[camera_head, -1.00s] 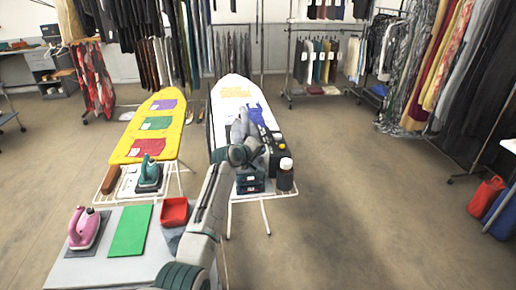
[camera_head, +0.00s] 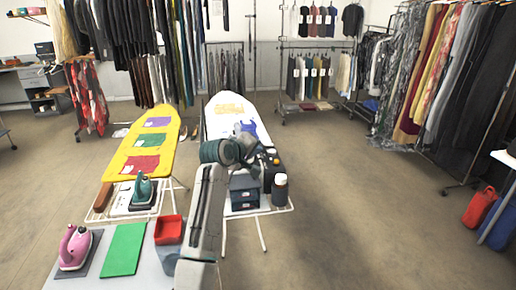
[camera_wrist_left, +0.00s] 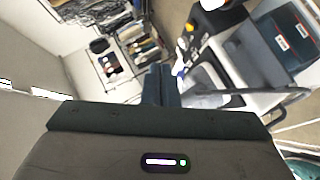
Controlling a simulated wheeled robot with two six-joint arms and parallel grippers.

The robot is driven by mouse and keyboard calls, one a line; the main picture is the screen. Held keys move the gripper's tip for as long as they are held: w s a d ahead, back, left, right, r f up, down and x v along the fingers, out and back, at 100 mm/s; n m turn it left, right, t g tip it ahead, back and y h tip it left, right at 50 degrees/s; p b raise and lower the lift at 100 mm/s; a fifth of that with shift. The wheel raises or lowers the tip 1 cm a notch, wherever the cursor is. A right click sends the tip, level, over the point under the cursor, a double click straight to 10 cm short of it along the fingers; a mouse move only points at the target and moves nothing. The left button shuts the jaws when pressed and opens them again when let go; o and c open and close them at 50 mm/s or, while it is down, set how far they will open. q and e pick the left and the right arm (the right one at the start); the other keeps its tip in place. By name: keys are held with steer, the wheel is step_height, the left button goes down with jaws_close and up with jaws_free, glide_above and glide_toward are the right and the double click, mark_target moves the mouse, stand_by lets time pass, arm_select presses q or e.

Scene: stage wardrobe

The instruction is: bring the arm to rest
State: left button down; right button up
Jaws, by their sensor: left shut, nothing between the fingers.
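My left arm reaches up from the bottom of the head view over the near end of the white ironing board (camera_head: 228,118). My left gripper (camera_wrist_left: 161,80) is shut and empty in the left wrist view, its two dark fingers together. In the head view the gripper is mostly hidden behind my own wrist. My right gripper is not in view.
A yellow ironing board (camera_head: 150,140) stands left, with a teal iron (camera_head: 143,188) at its near end. A pink iron (camera_head: 75,247) and red bin (camera_head: 169,230) sit nearer.

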arm_select(q)
steer(key=s+a+f+m+g+y, duration=0.2)
steer(key=s+a+f, duration=0.3)
steer(key=s+f, duration=0.6)
steer(key=s+a+f+m+g+y, duration=0.1)
steer(key=s+a+f+y, duration=0.1)
steer(key=s+a+f, duration=0.65)
steer(key=s+a+f+m+g+y, duration=0.1)
steer(key=s+a+f+m+g, duration=0.15)
steer(key=s, duration=0.95)
steer(key=s+a+f+m+g+y, duration=0.1)
steer(key=s+f+m, duration=0.15)
steer(key=s, duration=0.95)
steer(key=s+a+f+m+g+y, duration=0.15)
steer(key=s+f, duration=0.25)
steer(key=s, duration=0.8)
step_height(320, 180, down, 32)
steer(key=w+a+r+g+b, duration=0.1)
steer(key=a+b, duration=0.2)
steer(key=s+a+f+n+g+b, duration=0.1)
steer(key=s+f, duration=1.8)
steer(key=f, duration=0.4)
steer(key=shift+g+h+b, duration=0.3)
steer(key=shift+h+b, duration=0.1)
steer(key=shift+h, duration=0.05)
